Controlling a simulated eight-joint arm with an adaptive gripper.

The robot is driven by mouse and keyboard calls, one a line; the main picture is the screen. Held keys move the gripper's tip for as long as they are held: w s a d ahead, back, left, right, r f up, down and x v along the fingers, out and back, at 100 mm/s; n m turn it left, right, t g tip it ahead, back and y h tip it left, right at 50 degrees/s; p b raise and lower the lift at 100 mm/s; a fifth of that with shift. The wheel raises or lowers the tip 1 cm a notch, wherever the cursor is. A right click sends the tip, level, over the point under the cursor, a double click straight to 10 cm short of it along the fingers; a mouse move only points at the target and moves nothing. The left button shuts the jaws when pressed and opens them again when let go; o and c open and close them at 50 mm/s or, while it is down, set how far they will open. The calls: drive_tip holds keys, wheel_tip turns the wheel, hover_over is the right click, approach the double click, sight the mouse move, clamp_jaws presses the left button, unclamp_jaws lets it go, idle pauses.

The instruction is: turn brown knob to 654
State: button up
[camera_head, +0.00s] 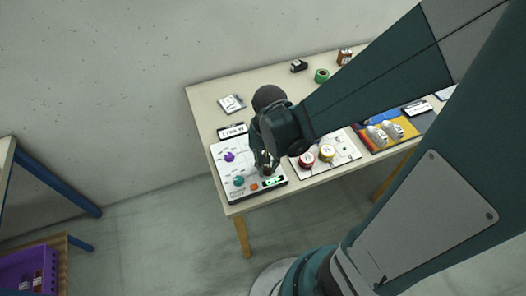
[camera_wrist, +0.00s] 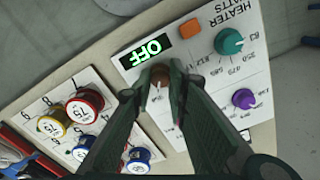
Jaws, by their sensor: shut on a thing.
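The brown knob (camera_wrist: 160,73) is on a white heater panel (camera_head: 220,170), beside a small display (camera_wrist: 147,51) that reads OFF in green in the wrist view. The lit display (camera_head: 273,182) also shows at the panel's front edge in the head view. My gripper (camera_wrist: 158,80) is shut on the brown knob, one finger on each side. In the head view my gripper (camera_head: 265,165) is over the panel's right side and mostly hides the knob. The numbers around the knob are partly covered by the fingers; its exact pointing is unclear.
The panel also has a teal knob (camera_wrist: 228,41), a purple knob (camera_wrist: 243,98) and an orange button (camera_wrist: 190,28). A board with red, yellow and blue round dials (camera_wrist: 52,125) is close beside it. Shoes (camera_head: 385,132) and tape (camera_head: 322,75) are farther along the table.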

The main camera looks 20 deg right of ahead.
idle(0.4)
drive_tip(key=o, duration=0.9)
drive_tip(key=shift+r, duration=0.15)
wheel_tip(320, 180, up, 12)
idle(0.8)
idle(0.6)
wheel_tip(320, 180, up, 4)
drive_tip(key=n+t, duration=0.2)
drive_tip(key=t, duration=0.1)
hover_over(268, 169)
wheel_tip(268, 169, up, 7)
drive_tip(key=d+n+t, duration=0.1)
drive_tip(key=n+t, duration=0.2)
drive_tip(key=t, duration=0.1)
drive_tip(key=shift+s+f+n, duration=0.2)
drive_tip(key=shift+s+n, duration=0.05)
drive_tip(key=shift+n, duration=0.15)
